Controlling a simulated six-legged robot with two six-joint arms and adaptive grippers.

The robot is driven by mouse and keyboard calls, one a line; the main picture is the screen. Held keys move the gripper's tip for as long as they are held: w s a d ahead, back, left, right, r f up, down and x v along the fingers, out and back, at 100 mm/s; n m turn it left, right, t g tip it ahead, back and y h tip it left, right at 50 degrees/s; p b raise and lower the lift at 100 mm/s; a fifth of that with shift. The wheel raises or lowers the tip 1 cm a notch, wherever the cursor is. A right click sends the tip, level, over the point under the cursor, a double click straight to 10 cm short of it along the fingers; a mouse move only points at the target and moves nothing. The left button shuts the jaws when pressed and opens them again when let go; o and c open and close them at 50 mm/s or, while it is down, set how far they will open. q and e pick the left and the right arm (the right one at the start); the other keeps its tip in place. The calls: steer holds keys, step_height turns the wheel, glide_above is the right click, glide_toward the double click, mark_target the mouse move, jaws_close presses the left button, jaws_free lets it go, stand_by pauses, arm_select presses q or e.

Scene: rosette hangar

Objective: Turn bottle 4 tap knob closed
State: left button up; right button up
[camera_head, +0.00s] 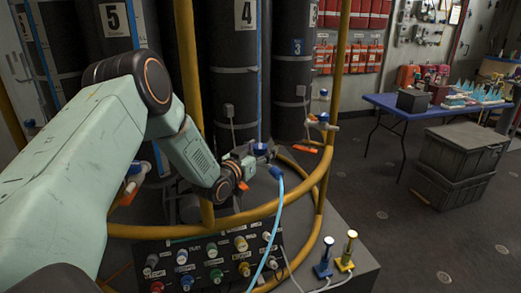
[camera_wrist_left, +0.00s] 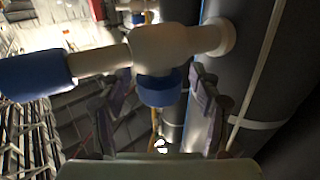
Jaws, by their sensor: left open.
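Bottle 4 (camera_head: 236,60) is a tall dark cylinder with a white "4" plate, upright behind the yellow rail. Its tap has a blue knob (camera_head: 260,149), partly hidden behind my left gripper (camera_head: 243,160). In the left wrist view, the pale tap body (camera_wrist_left: 170,45) joins the dark cylinder, and the blue knob (camera_wrist_left: 161,88) hangs below it. The open fingers of my left gripper show on either side of the knob in that view. I cannot tell whether they touch it. My right gripper is not in view.
A yellow rail (camera_head: 283,205) curves around the bottles. A blue hose (camera_head: 279,203) hangs from a blue fitting (camera_head: 276,172). Below are a panel of coloured knobs (camera_head: 213,262) and two small levers (camera_head: 346,251). A blue table (camera_head: 400,108) and grey crates (camera_head: 457,165) stand right.

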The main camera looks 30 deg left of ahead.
arm_select(q)
steer(key=shift+f, duration=0.1)
steer(key=s, duration=1.2)
steer(key=shift+d, duration=0.1)
